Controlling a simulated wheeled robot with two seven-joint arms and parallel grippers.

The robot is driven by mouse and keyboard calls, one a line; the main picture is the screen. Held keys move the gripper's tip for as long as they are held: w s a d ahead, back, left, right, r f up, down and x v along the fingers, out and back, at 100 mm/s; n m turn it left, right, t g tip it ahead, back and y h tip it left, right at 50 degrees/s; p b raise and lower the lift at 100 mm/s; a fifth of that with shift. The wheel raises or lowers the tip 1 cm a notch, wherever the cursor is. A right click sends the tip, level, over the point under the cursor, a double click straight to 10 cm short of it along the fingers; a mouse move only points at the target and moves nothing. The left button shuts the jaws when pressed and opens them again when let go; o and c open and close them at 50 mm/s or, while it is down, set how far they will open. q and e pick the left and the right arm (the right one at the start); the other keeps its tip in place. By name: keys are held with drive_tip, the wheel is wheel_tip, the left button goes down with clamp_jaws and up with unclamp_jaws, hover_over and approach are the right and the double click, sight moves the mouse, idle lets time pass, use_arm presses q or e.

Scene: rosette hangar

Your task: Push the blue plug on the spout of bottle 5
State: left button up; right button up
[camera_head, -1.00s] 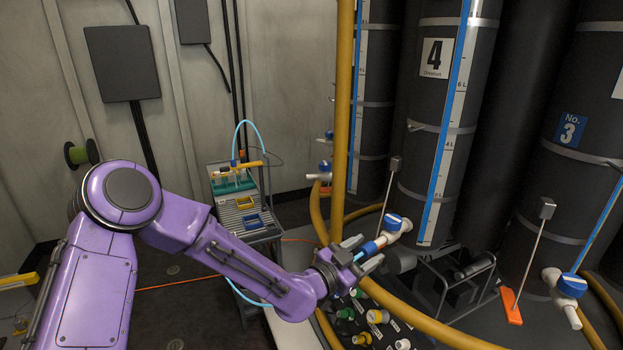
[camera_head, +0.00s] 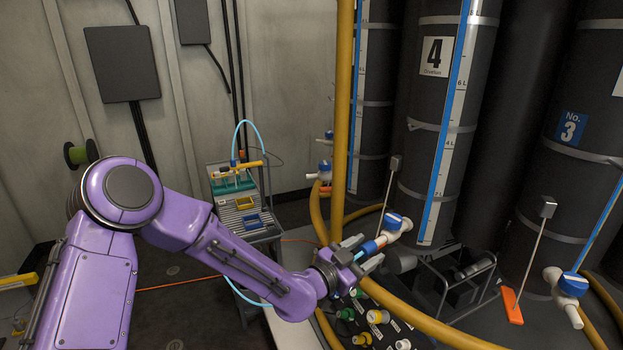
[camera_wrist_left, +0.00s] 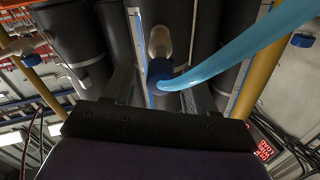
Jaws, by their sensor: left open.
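My left gripper (camera_head: 363,252) is open, its fingers on either side of a blue plug-like piece (camera_head: 371,246). The spout is in front of the bottle labelled 4 (camera_head: 424,105); no label 5 shows. In the left wrist view, the blue piece (camera_wrist_left: 160,70) is at the end of the pale spout (camera_wrist_left: 160,42), between the gripper fingers (camera_wrist_left: 161,90). I cannot tell how deep the plug sits. My right gripper is not in view.
A thick yellow hose (camera_head: 345,120) stands upright just behind the gripper. Another valve (camera_head: 325,167) is farther back. Bottle No. 3 (camera_head: 575,185) and its valve (camera_head: 570,284) stand to the right. A grey trolley (camera_head: 247,217) is behind the arm; colored caps lie below.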

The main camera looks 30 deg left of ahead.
sight(363, 252)
use_arm(q)
clamp_jaws()
drive_tip(key=shift+s, duration=0.1)
drive_tip(key=shift+v, duration=2.9)
